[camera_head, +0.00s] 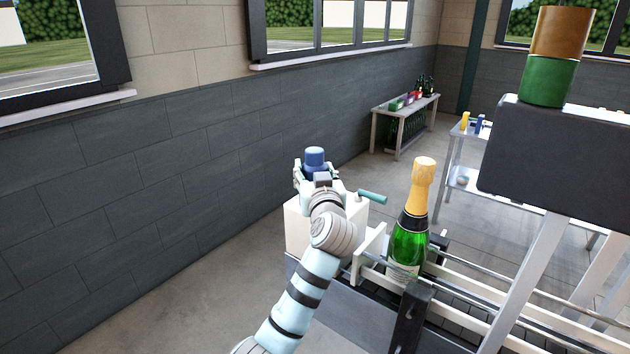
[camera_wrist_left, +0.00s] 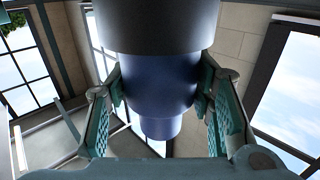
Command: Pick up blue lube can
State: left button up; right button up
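The blue lube can (camera_head: 315,158) stands upright between the fingers of my left gripper (camera_head: 317,174), above the white box at the end of the conveyor. In the left wrist view, which is upside down, the blue can (camera_wrist_left: 158,85) fills the middle, with its narrower cap pointing down in the picture and a dark grey part above. The teal finger pads of my left gripper (camera_wrist_left: 160,100) press against both sides of the can. The can's base is hidden in the head view, so I cannot tell whether it rests on the box. My right gripper is not in view.
A green champagne bottle with gold foil (camera_head: 408,230) stands on the conveyor (camera_head: 465,315), right of my left arm. A teal handle (camera_head: 372,197) sticks out beside the white box (camera_head: 296,228). A dark machine (camera_head: 560,150) stands at right. A side table (camera_head: 405,103) stands by the wall.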

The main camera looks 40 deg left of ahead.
pick_arm(q)
jog(key=c, duration=0.3)
jog(key=shift+w+f, duration=0.1)
jog(key=shift+w, duration=0.1)
jog(key=shift+c, duration=0.2)
